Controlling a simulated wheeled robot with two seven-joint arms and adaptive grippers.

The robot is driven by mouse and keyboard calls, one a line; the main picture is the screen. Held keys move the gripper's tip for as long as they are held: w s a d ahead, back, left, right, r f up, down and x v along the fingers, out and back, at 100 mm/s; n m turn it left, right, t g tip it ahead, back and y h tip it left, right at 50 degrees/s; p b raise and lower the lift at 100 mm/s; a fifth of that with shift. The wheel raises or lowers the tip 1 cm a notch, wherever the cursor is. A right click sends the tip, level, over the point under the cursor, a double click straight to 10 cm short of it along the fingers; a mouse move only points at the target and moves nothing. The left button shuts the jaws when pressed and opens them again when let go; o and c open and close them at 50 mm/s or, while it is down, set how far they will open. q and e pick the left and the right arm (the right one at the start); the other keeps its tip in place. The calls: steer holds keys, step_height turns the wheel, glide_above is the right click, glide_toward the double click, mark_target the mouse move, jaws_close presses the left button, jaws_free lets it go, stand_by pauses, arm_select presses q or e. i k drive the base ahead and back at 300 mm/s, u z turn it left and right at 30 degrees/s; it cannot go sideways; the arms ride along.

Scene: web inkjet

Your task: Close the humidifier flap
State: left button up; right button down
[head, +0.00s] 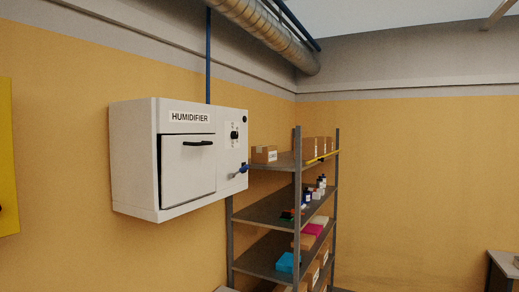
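The white humidifier (135,160) is a box mounted on the yellow wall, left of the picture's middle, with a "HUMIDIFIER" label on its front. Its flap (188,175) is a pale front panel with a black handle (198,143) near its top edge. A dark gap shows along the flap's left edge; I cannot tell for sure how far it stands out from the box. To the right of the flap are a small control panel (235,133) and a blue valve or lever (243,168). Neither of my grippers is in view.
A grey metal shelf rack (297,200) with boxes and bottles stands right of the humidifier. A blue pipe (208,60) rises above the box to a silver duct (265,30). A yellow object (7,160) is at the left edge, a table (505,262) at lower right.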

mark_target(189, 161)
steer(key=z, duration=0.45)
steer(key=i, duration=1.25)
steer(key=u, duration=0.85)
steer(key=i, duration=0.45)
steer(key=u, duration=0.5)
